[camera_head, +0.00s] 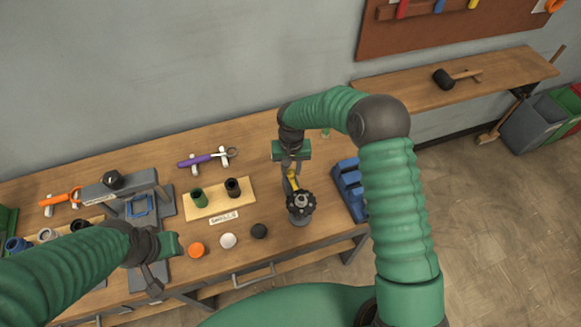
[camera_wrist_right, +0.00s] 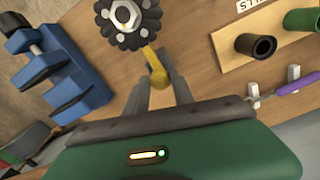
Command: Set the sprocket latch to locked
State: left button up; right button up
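The dark toothed sprocket (camera_head: 300,203) stands on a grey mount near the front right of the bench. It also shows at the top of the right wrist view (camera_wrist_right: 127,18). Its yellow latch lever (camera_head: 292,181) points from the sprocket toward the back of the bench, and its rounded end (camera_wrist_right: 158,74) shows in the wrist view. My right gripper (camera_head: 290,170) reaches down over the latch. Its two grey fingers flank the yellow end and appear to touch both sides. My left gripper (camera_head: 153,282) hangs at the bench's front left, away from the sprocket; its finger gap is unclear.
A blue stepped block (camera_head: 350,187) lies right of the sprocket. A wooden board (camera_head: 218,206) with green and black cups is to the left, near orange, white and black round caps. A purple-handled tool (camera_head: 205,159) lies behind. A grey press-like stand (camera_head: 120,188) is farther left.

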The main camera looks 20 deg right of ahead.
aim_at(292, 173)
jog(key=o, duration=0.4)
jog(key=shift+s+r, duration=0.1)
jog(key=shift+s, duration=0.15)
jog(key=shift+r, duration=0.2)
pick_arm(q)
notch_tip(292, 173, down, 4)
jog(key=b, duration=0.3)
jog(key=shift+s+r+b, duration=0.15)
jog(key=shift+r+b, duration=0.05)
jog(key=shift+b, duration=0.15)
pick_arm(e)
notch_tip(292, 173, up, 16)
jog(key=shift+r, duration=0.2)
pick_arm(q)
jog(key=s+b+x, duration=0.1)
jog(key=b+x, duration=0.5)
jog(key=shift+s+f, duration=0.15)
jog(key=shift+f, duration=0.2)
pick_arm(e)
jog(key=s+d+f+n+t, duration=0.1)
jog(key=s+f, duration=0.3)
jog(key=s, duration=0.3)
jog(key=s+d+f, duration=0.1)
jog(key=s+f, duration=0.4)
jog(key=s, duration=0.2)
jog(key=s+d+f+n+t, duration=0.1)
jog(key=s+f, duration=0.4)
jog(key=s, duration=0.2)
jog(key=shift+d+f+n+t, duration=0.15)
jog(key=shift+n+t, duration=0.15)
